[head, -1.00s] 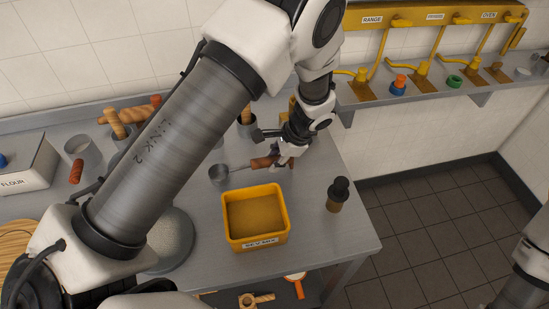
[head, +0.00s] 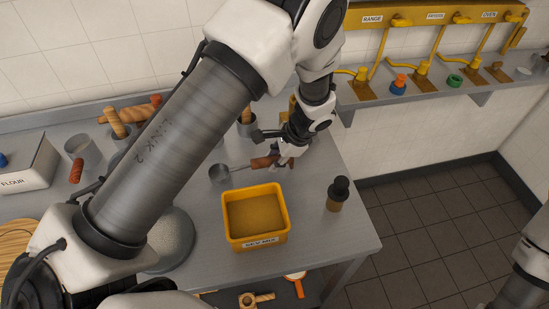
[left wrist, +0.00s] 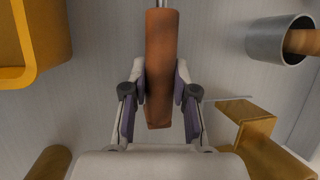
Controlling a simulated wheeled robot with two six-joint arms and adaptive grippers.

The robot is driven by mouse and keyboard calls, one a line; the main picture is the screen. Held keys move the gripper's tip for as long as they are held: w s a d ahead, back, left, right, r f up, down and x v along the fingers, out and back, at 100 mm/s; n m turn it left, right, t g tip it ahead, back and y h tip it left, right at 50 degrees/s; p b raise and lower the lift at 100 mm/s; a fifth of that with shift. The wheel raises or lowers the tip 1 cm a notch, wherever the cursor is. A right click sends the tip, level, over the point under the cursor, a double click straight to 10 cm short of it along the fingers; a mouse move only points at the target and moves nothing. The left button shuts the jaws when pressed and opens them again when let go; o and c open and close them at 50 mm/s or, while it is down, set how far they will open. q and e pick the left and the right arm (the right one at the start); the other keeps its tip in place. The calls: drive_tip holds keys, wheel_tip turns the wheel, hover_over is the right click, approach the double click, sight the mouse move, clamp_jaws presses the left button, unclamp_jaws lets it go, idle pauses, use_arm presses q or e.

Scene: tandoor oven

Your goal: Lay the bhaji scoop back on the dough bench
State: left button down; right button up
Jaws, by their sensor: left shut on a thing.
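The bhaji scoop (head: 263,163) has a brown handle and a small round metal bowl at its left end. In the left wrist view its handle (left wrist: 160,45) runs up between my fingers, and the bowl is out of frame. My left gripper (head: 284,162) is shut on the handle; its two fingers (left wrist: 160,82) press it from both sides. The grey metal dough bench (head: 312,220) lies under the scoop. I cannot tell whether the scoop touches it. My right gripper is out of view.
A yellow tub (head: 256,241) stands just in front of the scoop, and a dark-topped bottle (head: 337,195) stands to the right. Metal pots with brown handles (head: 117,122) and a white flour box (head: 22,172) are at the left. Bare bench lies between tub and bottle.

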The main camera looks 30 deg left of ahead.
use_arm(q)
drive_tip(key=shift+f+b, duration=0.3)
drive_tip(key=shift+f, duration=0.25)
drive_tip(key=c, duration=0.8)
unclamp_jaws()
drive_tip(key=shift+r, duration=0.1)
drive_tip(key=shift+o, duration=0.2)
drive_tip(key=o, duration=0.8)
drive_tip(key=shift+c, duration=0.2)
drive_tip(key=s+p+v, duration=0.1)
drive_tip(key=p+v, duration=0.7)
drive_tip(key=v, duration=0.1)
drive_tip(key=shift+w+p, duration=0.4)
drive_tip(key=shift+w, duration=0.05)
